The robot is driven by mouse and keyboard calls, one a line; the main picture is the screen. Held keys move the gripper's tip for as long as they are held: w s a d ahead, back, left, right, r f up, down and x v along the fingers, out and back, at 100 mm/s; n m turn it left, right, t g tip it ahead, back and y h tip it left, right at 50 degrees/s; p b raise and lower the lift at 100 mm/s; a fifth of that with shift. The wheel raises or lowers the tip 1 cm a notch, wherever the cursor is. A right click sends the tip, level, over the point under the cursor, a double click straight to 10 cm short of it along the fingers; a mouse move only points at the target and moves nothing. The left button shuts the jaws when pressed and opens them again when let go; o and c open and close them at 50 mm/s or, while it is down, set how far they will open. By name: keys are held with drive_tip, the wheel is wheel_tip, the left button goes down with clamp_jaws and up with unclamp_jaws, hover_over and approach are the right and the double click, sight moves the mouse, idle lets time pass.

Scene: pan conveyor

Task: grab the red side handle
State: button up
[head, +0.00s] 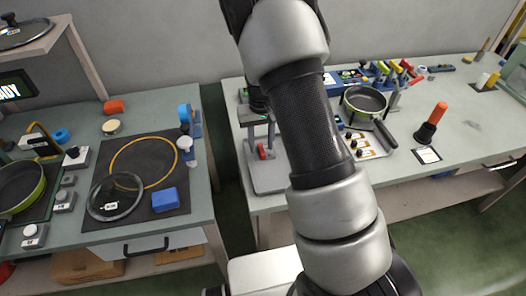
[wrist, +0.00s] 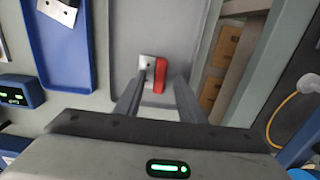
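The red side handle (head: 262,151) is on the lower front of a grey press-like stand at the left end of the right-hand bench. In the wrist view the red handle (wrist: 158,84) stands out beside a small silver plate on a grey surface. My gripper (wrist: 162,82) is open, one finger to the left of the handle and one to the right. A gap shows on the handle's right side; I cannot tell whether the left finger touches it.
The grey stand's base (head: 268,178) sits near the bench edge. A blue tray (wrist: 55,50) lies left in the wrist view, cardboard boxes (wrist: 226,45) right. A pan (head: 365,100) and an orange-handled tool (head: 432,120) stand farther right. A gap separates the two benches.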

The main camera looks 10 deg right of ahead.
drive_tip(key=shift+f, duration=0.7)
clamp_jaws()
